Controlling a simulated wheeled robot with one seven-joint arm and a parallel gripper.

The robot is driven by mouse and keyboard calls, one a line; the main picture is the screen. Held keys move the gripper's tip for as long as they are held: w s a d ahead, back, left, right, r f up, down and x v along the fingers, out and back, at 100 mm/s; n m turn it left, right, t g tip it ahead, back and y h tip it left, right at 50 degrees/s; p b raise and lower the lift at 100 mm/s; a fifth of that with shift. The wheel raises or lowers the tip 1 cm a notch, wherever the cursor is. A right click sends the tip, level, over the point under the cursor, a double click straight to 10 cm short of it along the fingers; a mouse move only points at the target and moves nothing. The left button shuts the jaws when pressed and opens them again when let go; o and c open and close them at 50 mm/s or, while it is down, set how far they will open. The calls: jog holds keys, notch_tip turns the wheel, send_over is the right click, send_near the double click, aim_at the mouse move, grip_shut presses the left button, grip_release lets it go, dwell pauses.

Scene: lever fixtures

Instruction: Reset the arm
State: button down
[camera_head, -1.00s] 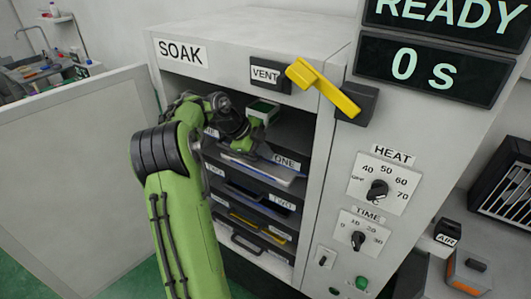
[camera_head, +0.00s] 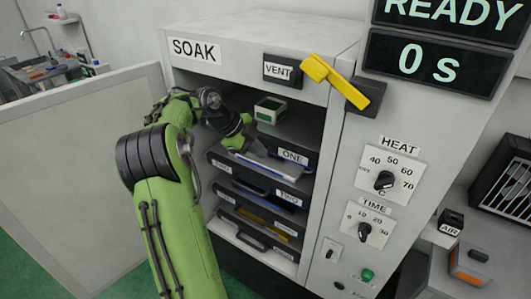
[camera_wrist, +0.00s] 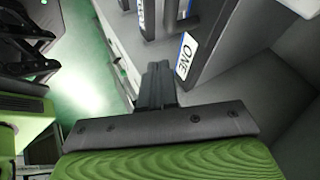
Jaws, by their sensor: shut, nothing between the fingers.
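My green arm reaches into the open front of the SOAK cabinet (camera_head: 335,150) in the head view. My gripper (camera_head: 252,150) is in front of the drawer labelled ONE (camera_head: 292,157), near its upper edge. In the wrist view my gripper (camera_wrist: 158,72) has its fingers together with nothing between them, and the ONE label (camera_wrist: 186,56) is just beyond, to the right. I cannot tell whether the fingers touch the drawer.
A green and white box (camera_head: 269,110) sits on the shelf behind my gripper. Drawers labelled TWO (camera_head: 289,199) and lower ones are below. The open door panel (camera_head: 75,175) stands at left.

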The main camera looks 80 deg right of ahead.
jog(key=p+v, duration=0.2)
jog(key=v, duration=0.4)
jog(key=shift+d+r, duration=0.3)
jog(key=shift+r, duration=0.05)
jog(key=w+a+r+n+t, duration=0.2)
jog(key=w+a+n+t, duration=0.2)
jog(key=w+a+n, duration=0.6)
jog(key=w+a+r+n+t, duration=0.2)
jog(key=w+a+n+t, duration=0.4)
jog(key=a+n, duration=0.7)
jog(key=s+a+f+n+t+y, duration=0.1)
jog(key=s+a+f+n, duration=0.1)
jog(key=a+n, duration=0.6)
jog(key=s+a+f+n+t+y, duration=0.1)
jog(key=s+a+f+n+y, duration=0.1)
jog(key=a+n, duration=0.7)
jog(key=a, duration=0.5)
jog(key=shift+s+a+f, duration=0.2)
jog(key=shift+a+f, duration=0.1)
jog(key=shift+a, duration=0.1)
